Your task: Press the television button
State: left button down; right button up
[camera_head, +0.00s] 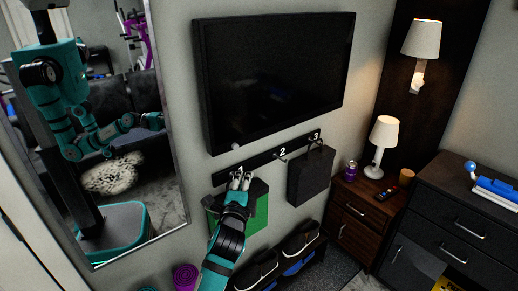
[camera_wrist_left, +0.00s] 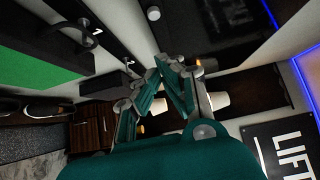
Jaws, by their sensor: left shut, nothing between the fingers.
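The television (camera_head: 280,70) hangs on the wall with a black screen. A small pale round button (camera_head: 236,146) shows at its lower left edge. The button also shows in the left wrist view (camera_wrist_left: 153,13), near the top. My left gripper (camera_head: 240,178) is below the button, apart from it, in front of the hook rail. In the left wrist view its fingers (camera_wrist_left: 168,66) are shut and empty, with the button above them. My right gripper is not in view.
A numbered hook rail (camera_head: 262,158) runs under the television, with a green item (camera_head: 258,217) and a dark bag (camera_head: 311,175) hanging. A mirror (camera_head: 165,195) stands left. A nightstand (camera_head: 350,215) with a lamp (camera_head: 383,135) and a dark dresser (camera_head: 440,215) stand right. Shoes (camera_head: 258,270) sit below.

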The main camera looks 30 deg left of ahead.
aim_at(236, 147)
pick_arm(q)
jog(key=shift+s+a+r, duration=0.1)
jog(key=shift+s+a, duration=0.05)
jog(key=s+a+p+x, duration=0.1)
jog(key=p+x, duration=0.3)
jog(key=x, duration=0.9)
jog(key=shift+a, duration=0.7)
